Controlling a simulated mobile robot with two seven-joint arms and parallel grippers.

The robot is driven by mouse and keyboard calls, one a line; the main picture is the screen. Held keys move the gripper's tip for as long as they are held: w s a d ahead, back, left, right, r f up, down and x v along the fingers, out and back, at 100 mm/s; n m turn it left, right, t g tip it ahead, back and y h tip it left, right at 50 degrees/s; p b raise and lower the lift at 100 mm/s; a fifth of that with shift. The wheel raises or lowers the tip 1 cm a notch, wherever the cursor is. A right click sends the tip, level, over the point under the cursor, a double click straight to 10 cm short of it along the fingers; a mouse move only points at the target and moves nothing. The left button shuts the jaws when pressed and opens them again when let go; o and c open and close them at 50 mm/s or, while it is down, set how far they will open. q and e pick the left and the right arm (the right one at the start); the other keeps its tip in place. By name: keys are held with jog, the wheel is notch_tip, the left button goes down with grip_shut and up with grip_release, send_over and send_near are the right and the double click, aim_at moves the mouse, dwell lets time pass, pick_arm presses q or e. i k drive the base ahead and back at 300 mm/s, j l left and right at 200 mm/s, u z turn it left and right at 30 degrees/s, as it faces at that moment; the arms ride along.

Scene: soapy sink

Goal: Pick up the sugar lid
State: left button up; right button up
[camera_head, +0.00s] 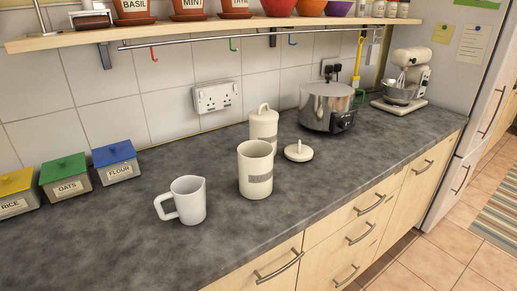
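A round cream lid (298,153) with a small knob lies flat on the grey counter, right of two cream canisters. The front canister (255,170) is upright and open, with a grey label whose text I cannot read. The rear canister (263,122) stands behind it with a lid with a loop handle (264,109) on top. The front canister hides its lower part. I cannot read which canister is the sugar one; the loose lid is apart from both. Neither of my grippers is in view.
A white jug (188,200) stands at the front left of the canisters. A slow cooker (327,105) stands behind the loose lid, and a stand mixer (405,78) at far right. Labelled boxes (66,179) sit left. A shelf (190,28) overhangs the back. The counter right of the lid is clear.

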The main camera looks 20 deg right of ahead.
aim_at(298, 153)
jog(key=l+u, duration=0.65)
jog(key=l, duration=0.15)
jog(key=l+u, duration=0.1)
jog(key=l, duration=0.35)
jog(key=k+l+u, duration=0.1)
jog(key=l, duration=0.35)
